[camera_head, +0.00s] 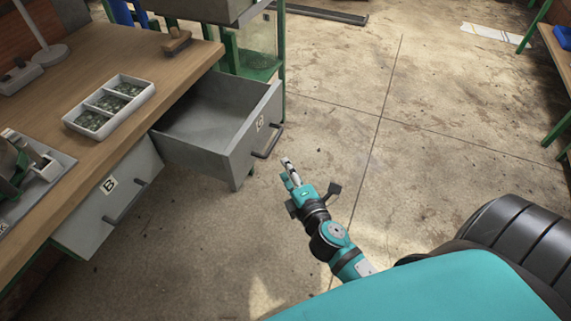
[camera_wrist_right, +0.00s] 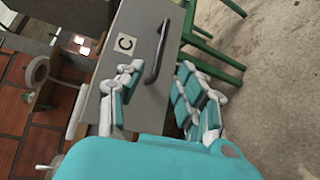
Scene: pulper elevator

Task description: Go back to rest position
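My right gripper (camera_head: 290,172) is over the floor in the head view, just right of and below the handle (camera_head: 268,142) of a grey drawer (camera_head: 232,148). That drawer is pulled out and looks empty. In the right wrist view my right gripper (camera_wrist_right: 157,84) has its fingers spread apart with nothing held. The dark handle (camera_wrist_right: 158,52) and the drawer front with a C label (camera_wrist_right: 125,43) show beyond the fingers, and the handle looks clear of them. My left gripper is in neither view.
A wooden workbench (camera_head: 178,75) stands at the left, bearing a white three-compartment tray (camera_head: 66,122) and a brush (camera_head: 177,41). A grey drawer labelled B (camera_head: 90,213) is below it. Green-framed furniture (camera_head: 560,55) is at the far right. The floor (camera_head: 440,115) between is clear.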

